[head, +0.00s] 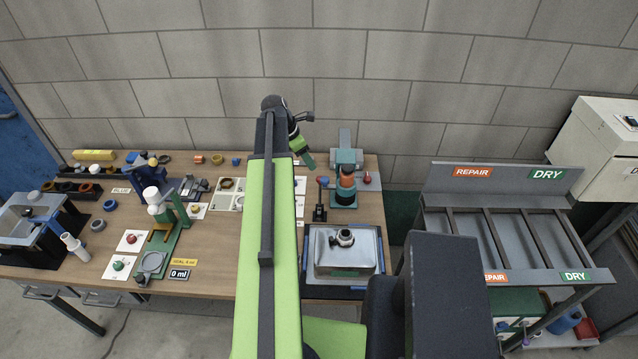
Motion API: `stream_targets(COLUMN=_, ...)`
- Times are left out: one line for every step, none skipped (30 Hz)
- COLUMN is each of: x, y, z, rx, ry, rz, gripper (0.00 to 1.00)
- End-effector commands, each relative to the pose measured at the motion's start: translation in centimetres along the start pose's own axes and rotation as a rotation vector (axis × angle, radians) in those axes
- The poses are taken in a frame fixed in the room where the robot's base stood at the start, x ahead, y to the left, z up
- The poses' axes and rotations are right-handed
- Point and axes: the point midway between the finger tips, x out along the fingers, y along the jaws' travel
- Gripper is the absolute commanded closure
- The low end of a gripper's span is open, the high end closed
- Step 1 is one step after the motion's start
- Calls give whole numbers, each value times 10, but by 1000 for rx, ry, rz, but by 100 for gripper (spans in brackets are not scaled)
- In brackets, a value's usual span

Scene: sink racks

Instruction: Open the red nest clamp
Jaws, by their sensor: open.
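My gripper (307,156) is open and empty at the far end of my raised green arm, near the back wall. It shows small and partly behind the arm. A grey and teal fixture (346,160) stands at the back right of the bench, to the right of my gripper. An orange and dark round part (346,178) sits at its front. A red knob (367,178) shows at its right side and a blue knob (323,181) at its left. I cannot tell which piece is the red nest clamp, or whether it is open or shut.
A metal box on a tray (312,278) stands in front of the fixture. A green press (165,240), small dishes and coloured parts cover the left of the wooden bench (215,255). A rack marked REPAIR and DRY (505,178) stands at right. My arm hides the bench middle.

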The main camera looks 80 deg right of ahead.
Motion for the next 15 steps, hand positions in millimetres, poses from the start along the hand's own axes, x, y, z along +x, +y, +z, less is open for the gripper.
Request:
stream_targets(x=23, y=0, z=-4, rx=2, ry=0, rz=0, gripper=48)
stream_targets(x=29, y=0, z=-4, rx=2, ry=0, rz=0, gripper=48)
stream_targets(x=38, y=1, z=-4, rx=2, ry=0, rz=0, gripper=48)
stream_targets(x=44, y=1, z=-4, rx=1, ry=0, rz=0, gripper=48)
stream_targets(x=51, y=1, z=-4, rx=1, ry=0, rz=0, gripper=48)
stream_targets(x=60, y=0, z=-4, rx=1, ry=0, rz=0, gripper=48)
stream_targets(x=66, y=0, z=-4, rx=1, ry=1, rz=-1, gripper=48)
stream_targets(x=73, y=0, z=-4, rx=2, ry=1, rz=-1, gripper=48)
stream_targets(x=82, y=0, z=-4, rx=2, ry=1, rz=-1, gripper=48)
stream_targets(x=88, y=0, z=-4, rx=2, ry=1, rz=-1, gripper=48)
stream_targets(x=94, y=0, z=-4, rx=2, ry=1, rz=-1, gripper=48)
stream_targets(x=102, y=0, z=-4, rx=2, ry=1, rz=-1, gripper=48)
stream_targets(x=107, y=0, z=-4, rx=2, ry=1, rz=-1, gripper=48)
stream_targets(x=112, y=0, z=-3, rx=1, ry=1, rz=-1, gripper=48)
stream_targets(x=117, y=0, z=-3, rx=1, ry=1, rz=-1, gripper=48)
